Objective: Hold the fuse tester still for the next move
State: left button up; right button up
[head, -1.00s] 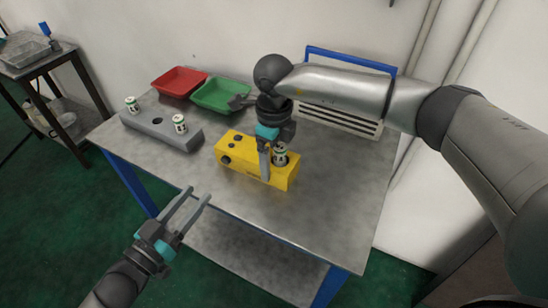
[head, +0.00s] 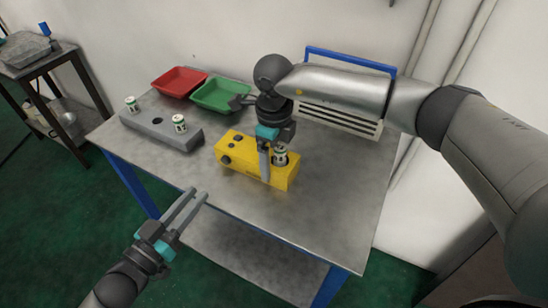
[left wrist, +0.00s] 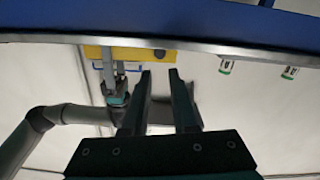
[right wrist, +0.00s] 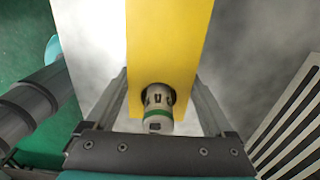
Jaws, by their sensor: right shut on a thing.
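The yellow fuse tester (head: 240,164) stands on the metal table, with dark knobs on its left part. A white and green fuse (head: 281,156) stands upright in the round socket at its right end; the right wrist view also shows this fuse (right wrist: 158,110). My right gripper (right wrist: 160,76) is shut across the tester's width, one finger along each long side, beside the fuse. My left gripper (head: 198,192) is empty and open, with a narrow gap between its fingers, in front of the table's front edge and apart from the tester.
A grey holder (head: 158,130) carries two more fuses (head: 132,104) (head: 179,123) with an empty hole between them. A red tray (head: 180,82) and a green tray (head: 220,95) stand behind. A slatted panel (head: 340,118) is at the back right. The table's front right is clear.

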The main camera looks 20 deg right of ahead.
pick_arm(q)
grip_shut()
dwell(1.4)
